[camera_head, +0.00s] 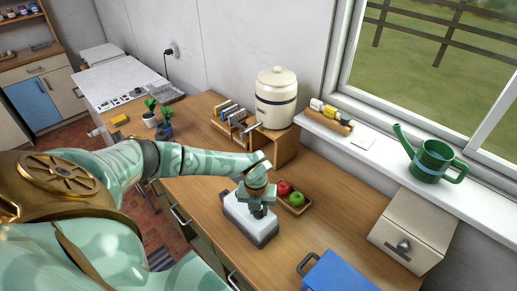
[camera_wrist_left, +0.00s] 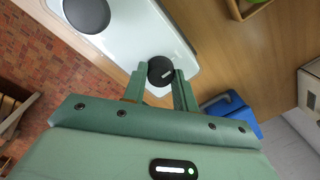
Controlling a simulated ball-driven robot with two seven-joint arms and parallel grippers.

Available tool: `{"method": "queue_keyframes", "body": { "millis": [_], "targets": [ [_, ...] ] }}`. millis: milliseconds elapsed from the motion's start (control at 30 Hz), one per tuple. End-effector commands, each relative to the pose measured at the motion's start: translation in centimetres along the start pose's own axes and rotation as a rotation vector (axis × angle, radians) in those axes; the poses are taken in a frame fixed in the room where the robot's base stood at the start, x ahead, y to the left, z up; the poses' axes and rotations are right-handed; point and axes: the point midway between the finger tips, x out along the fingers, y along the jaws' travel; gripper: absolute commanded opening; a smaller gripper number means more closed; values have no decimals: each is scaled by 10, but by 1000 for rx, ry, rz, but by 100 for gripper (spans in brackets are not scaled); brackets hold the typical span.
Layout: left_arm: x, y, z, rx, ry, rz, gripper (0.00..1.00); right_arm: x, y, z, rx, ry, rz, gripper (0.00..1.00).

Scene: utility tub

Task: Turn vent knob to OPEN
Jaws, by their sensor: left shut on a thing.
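A white box with a dark grey base (camera_head: 240,219) stands near the front edge of the wooden counter. In the left wrist view its pale top (camera_wrist_left: 128,37) carries a round black knob (camera_wrist_left: 160,66) with a short white mark, and a larger black disc (camera_wrist_left: 87,13). My left gripper (camera_head: 258,207) reaches down over the box. Its two green fingers (camera_wrist_left: 160,77) are shut on the smaller knob, one on each side. In the head view the gripper hides the knob. No OPEN lettering can be read. My right gripper is not in view.
A wooden tray (camera_head: 296,208) with a red and a green apple lies just right of the box. A blue case (camera_head: 342,275) stands at the front right. A cream canister (camera_head: 276,101) stands on a wooden stand behind. Bare counter lies between tray and bread box (camera_head: 412,232).

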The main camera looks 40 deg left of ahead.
Motion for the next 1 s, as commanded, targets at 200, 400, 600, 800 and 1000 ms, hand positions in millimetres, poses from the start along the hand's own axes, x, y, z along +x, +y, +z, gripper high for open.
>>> {"method": "queue_keyframes", "body": {
  "millis": [200, 400, 600, 800, 1000],
  "targets": [
    [-1, 0, 1, 119, 4, -1, 5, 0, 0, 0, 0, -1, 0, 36],
    [0, 0, 1, 294, 13, -1, 5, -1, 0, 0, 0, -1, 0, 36],
    [0, 0, 1, 484, 22, 0, 5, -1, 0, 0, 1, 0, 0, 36],
    [0, -1, 2, 674, 30, 0, 5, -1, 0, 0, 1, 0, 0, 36],
    [0, -1, 2, 864, 39, 0, 5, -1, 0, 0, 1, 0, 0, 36]
  ]
}}
